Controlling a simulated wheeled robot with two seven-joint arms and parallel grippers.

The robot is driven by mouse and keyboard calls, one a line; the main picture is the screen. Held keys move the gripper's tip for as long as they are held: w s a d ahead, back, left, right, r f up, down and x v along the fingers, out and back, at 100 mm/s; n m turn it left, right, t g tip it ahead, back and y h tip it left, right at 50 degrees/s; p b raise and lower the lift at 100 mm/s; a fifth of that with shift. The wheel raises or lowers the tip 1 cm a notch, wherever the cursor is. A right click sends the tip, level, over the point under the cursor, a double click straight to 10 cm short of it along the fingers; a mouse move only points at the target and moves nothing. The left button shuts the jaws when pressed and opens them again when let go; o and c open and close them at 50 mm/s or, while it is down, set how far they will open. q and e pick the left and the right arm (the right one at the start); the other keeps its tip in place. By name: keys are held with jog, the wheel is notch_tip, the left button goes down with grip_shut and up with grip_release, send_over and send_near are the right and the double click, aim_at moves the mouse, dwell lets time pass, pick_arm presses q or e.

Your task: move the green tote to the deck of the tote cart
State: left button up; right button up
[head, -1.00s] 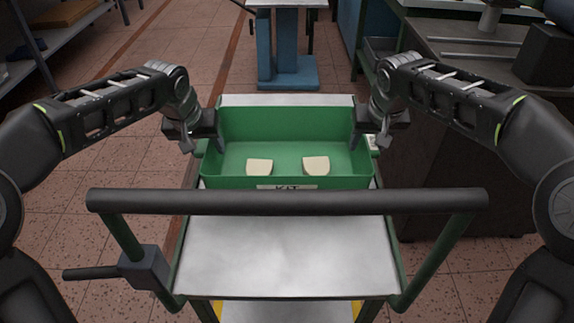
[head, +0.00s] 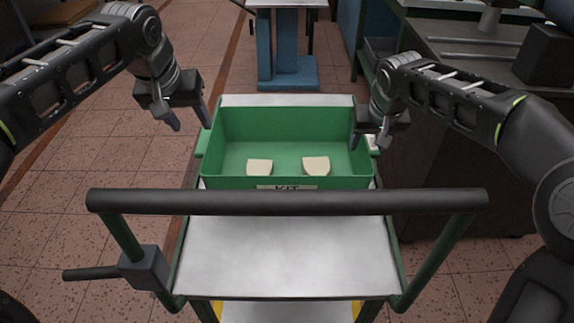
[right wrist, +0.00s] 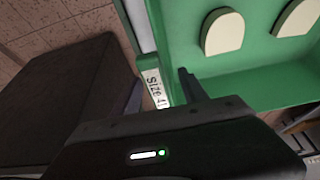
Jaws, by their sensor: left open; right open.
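The green tote (head: 285,122) sits upright on the deck of the tote cart (head: 285,255), on its far part. Two cream pieces (head: 259,167) lie inside it, and a KIT label is on its near wall, partly behind the handle bar. My left gripper (head: 190,122) is open and empty, apart from the tote, above and left of its left wall. My right gripper (head: 367,142) is open at the tote's right wall; whether it touches cannot be told.
The cart's dark handle bar (head: 287,201) crosses in front of the tote. The near part of the deck is bare. A dark bench (head: 470,150) stands close on the right. A blue pedestal (head: 287,60) is behind the cart. The floor at left is clear.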

jog(key=shift+r, duration=0.1)
jog(key=v, duration=1.1)
jog(key=shift+s+r, duration=0.25)
jog(key=shift+r, duration=0.1)
